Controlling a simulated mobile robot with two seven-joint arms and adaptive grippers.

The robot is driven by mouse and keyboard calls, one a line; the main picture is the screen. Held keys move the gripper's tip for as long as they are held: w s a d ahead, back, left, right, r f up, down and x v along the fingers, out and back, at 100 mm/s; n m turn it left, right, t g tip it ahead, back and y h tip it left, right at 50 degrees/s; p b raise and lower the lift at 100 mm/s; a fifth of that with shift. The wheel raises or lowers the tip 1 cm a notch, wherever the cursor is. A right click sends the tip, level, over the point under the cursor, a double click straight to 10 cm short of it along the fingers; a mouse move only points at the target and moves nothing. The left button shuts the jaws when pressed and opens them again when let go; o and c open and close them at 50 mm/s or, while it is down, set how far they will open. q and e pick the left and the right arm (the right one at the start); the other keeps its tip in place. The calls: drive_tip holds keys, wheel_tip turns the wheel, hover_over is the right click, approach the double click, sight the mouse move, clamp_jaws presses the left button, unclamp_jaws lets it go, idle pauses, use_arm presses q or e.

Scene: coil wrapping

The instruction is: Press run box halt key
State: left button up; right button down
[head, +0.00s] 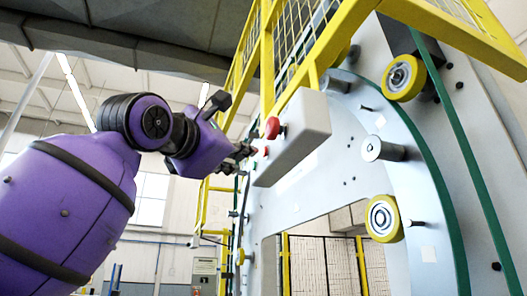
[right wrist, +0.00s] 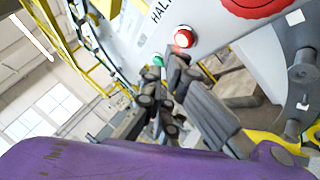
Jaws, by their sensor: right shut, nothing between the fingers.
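In the right wrist view the halt key (right wrist: 183,38) is a red button in a white ring beside cut-off lettering "HAL". A green button (right wrist: 158,61) sits below left of it. My right gripper (head: 243,153) is shut and empty, its tips close to the halt key; contact cannot be told. My left gripper is out of view.
A large red button (right wrist: 255,6) is at the top of the right wrist view. Yellow railing (head: 267,60) stands behind and above the box. The machine's pale ring plate carries yellow rollers (head: 384,218) and metal pins (head: 383,149) to the right.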

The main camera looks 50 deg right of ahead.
drive_tip(key=w+a, duration=0.1)
drive_tip(key=a, duration=0.1)
drive_tip(key=w+a, duration=0.1)
drive_tip(key=a, duration=0.1)
drive_tip(key=shift+w+a, duration=0.2)
idle(0.3)
idle(0.8)
